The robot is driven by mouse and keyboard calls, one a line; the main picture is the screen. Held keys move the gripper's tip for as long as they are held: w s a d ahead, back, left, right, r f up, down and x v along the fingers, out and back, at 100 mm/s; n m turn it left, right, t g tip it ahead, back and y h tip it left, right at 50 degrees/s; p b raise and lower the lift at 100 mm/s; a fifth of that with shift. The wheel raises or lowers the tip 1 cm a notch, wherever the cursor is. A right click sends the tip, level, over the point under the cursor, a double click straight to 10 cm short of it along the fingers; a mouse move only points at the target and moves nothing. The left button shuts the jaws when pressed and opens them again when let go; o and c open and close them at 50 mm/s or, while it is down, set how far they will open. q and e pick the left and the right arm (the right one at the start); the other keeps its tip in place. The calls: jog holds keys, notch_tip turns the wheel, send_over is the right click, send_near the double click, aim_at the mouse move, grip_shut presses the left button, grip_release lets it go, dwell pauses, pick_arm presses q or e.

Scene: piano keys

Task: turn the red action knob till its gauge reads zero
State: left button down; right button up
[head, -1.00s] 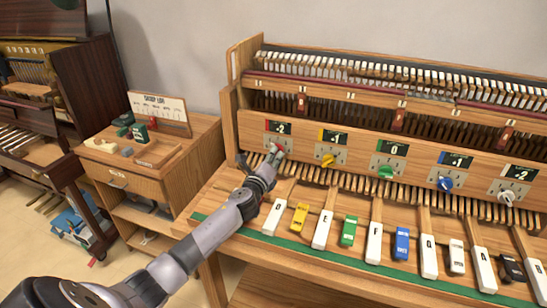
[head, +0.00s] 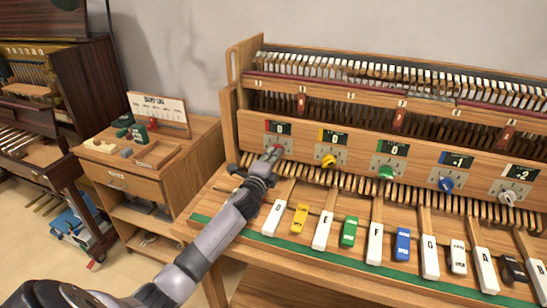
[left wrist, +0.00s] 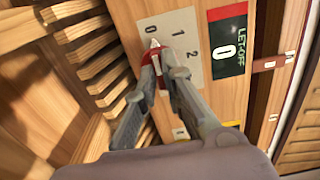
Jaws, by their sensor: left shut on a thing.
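The red action knob (head: 277,148) is at the left end of the piano's front panel, below a red-edged gauge (head: 278,128). The fingers hide part of the knob. My right gripper is not in view.
Yellow (head: 328,161), green (head: 386,172), blue (head: 445,184) and white (head: 507,197) knobs sit along the same panel. Lettered keys lie below, near my left arm. A wooden cabinet (head: 120,181) with small items stands at the left.

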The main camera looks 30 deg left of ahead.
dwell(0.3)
pick_arm(q)
jog(key=c, duration=1.7)
grip_release()
jog(key=v, duration=1.2)
jog(key=shift+s, duration=0.1)
jog(key=shift+f, duration=0.1)
